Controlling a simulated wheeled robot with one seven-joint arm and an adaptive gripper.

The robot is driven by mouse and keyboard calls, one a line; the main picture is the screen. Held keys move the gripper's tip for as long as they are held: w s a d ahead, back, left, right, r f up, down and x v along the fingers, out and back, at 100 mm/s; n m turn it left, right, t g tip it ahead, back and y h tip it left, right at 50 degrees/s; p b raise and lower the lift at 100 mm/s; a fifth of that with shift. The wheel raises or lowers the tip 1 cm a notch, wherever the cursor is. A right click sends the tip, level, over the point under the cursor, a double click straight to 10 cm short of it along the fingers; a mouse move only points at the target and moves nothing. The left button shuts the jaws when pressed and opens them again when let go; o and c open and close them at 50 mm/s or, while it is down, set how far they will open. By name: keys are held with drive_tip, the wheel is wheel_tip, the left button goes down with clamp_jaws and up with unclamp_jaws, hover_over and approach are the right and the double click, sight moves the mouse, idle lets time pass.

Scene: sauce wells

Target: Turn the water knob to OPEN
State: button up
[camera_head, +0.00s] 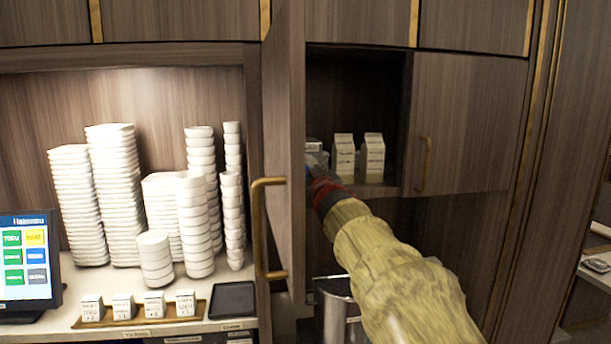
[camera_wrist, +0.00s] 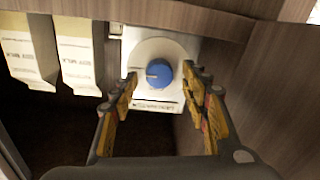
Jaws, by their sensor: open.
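The water knob (camera_wrist: 159,73) is a round blue dial on a white plate (camera_wrist: 180,46) with small lettering below it, seen in the wrist view. A pale mark shows on the left side of the knob's face. My gripper (camera_wrist: 169,84) is open, with one finger to the left of the knob and one to the right. I see a gap on each side, and cannot tell how far the fingertips are in depth from the knob. In the head view my arm reaches into the open cabinet, and the knob is mostly hidden behind it.
Milk cartons (camera_head: 373,157) stand on the cabinet shelf close to my arm. An open cabinet door (camera_head: 284,150) with a brass handle stands left of the arm. Stacks of white bowls (camera_head: 110,195), a screen (camera_head: 27,262) and a black tray (camera_head: 233,300) are on the left counter.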

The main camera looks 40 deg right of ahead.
drive_tip(key=shift+w+d, duration=0.15)
drive_tip(key=shift+w, duration=0.05)
drive_tip(key=shift+c, duration=0.7)
drive_tip(key=c, duration=1)
